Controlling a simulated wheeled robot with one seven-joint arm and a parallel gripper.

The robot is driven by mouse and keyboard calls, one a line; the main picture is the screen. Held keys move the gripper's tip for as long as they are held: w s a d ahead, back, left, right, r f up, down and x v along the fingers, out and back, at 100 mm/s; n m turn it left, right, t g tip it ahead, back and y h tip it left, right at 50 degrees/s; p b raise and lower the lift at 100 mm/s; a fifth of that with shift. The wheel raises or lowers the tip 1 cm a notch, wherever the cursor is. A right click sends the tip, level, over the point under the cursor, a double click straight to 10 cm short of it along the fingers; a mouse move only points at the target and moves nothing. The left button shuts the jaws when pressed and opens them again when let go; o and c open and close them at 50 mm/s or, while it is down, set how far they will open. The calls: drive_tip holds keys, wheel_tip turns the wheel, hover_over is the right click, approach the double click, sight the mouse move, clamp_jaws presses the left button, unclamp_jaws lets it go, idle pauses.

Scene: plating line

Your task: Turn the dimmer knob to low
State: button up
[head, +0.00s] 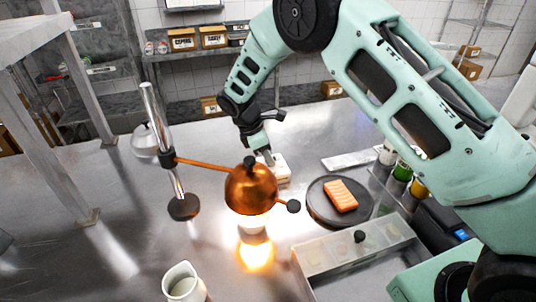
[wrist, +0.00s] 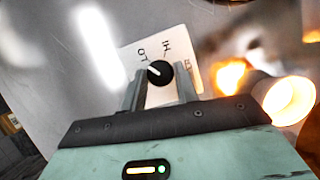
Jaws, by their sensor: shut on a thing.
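The dimmer knob (wrist: 160,73) is black and round with a white pointer line. It sits on a small white box with dark markings (wrist: 130,55), too blurred to read surely. The pointer aims to the upper left in the wrist view. My gripper (wrist: 161,82) is shut on the knob, one finger at each side. In the head view my gripper (head: 267,158) reaches down to the white box (head: 281,172), and the knob is hidden there. The copper heat lamp (head: 250,188) is lit and casts a bright orange-white glow below it.
The lamp's stand (head: 183,207) and arm are just left of my gripper. A dark round plate (head: 318,208) with an orange fillet (head: 341,195) is to the right. A white jug (head: 183,284) and a lidded metal container (head: 330,252) stand in front. The counter's left is mostly clear.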

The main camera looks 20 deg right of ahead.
drive_tip(key=shift+m, duration=0.6)
drive_tip(key=shift+g, duration=0.3)
drive_tip(key=shift+w, duration=0.1)
drive_tip(key=o, duration=1)
drive_tip(key=shift+c, duration=0.2)
drive_tip(key=shift+r, duration=0.1)
drive_tip(key=b+v, duration=0.3)
drive_tip(key=v, duration=1.4)
drive_tip(key=shift+r, duration=0.15)
drive_tip(key=shift+d, duration=0.1)
